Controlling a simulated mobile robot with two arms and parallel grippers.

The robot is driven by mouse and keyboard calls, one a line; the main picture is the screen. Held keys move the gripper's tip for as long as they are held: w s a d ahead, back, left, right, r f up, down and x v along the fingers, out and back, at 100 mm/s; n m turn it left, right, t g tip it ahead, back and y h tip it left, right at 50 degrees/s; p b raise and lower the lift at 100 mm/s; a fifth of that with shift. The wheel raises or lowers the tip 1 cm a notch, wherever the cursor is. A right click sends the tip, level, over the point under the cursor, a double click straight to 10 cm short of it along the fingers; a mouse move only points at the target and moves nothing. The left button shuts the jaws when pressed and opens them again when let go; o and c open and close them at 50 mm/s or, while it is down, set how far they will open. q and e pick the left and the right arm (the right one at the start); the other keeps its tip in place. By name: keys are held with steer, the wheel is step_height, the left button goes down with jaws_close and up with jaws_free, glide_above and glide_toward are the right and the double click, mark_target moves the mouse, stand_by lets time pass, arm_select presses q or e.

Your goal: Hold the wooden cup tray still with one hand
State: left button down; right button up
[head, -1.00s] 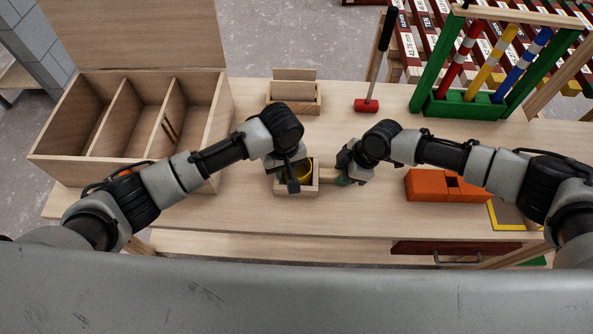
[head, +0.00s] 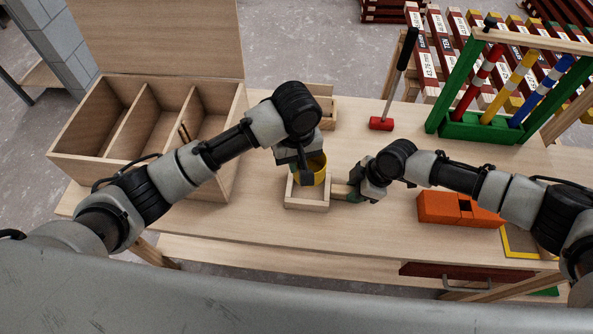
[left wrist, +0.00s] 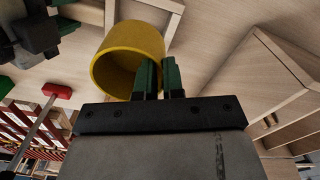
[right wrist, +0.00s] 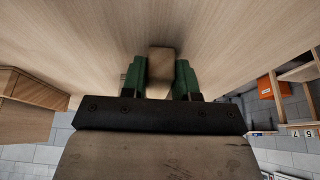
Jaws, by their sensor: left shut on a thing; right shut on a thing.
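The wooden cup tray (head: 306,205) is a small square open box on the bench, with a wooden handle (right wrist: 161,62) on its right side. My right gripper (head: 352,192) is shut on that handle; the right wrist view shows it between the green fingers. The tray's floor shows bare at the front. A yellow cup (head: 314,170) is above the tray's far part. My left gripper (head: 299,172) is shut on the cup's wall, with one green finger on each side in the left wrist view (left wrist: 158,78). The cup (left wrist: 105,70) is open and looks empty.
A three-compartment wooden box (head: 130,165) stands at left. A small wooden holder (head: 328,110) and a red mallet (head: 381,124) are behind. A green rack with coloured bars (head: 490,130) and orange blocks (head: 455,208) are at right. Bench in front of the tray is clear.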

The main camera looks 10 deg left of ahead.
steer(key=o, duration=1.1)
steer(key=v, duration=1.2)
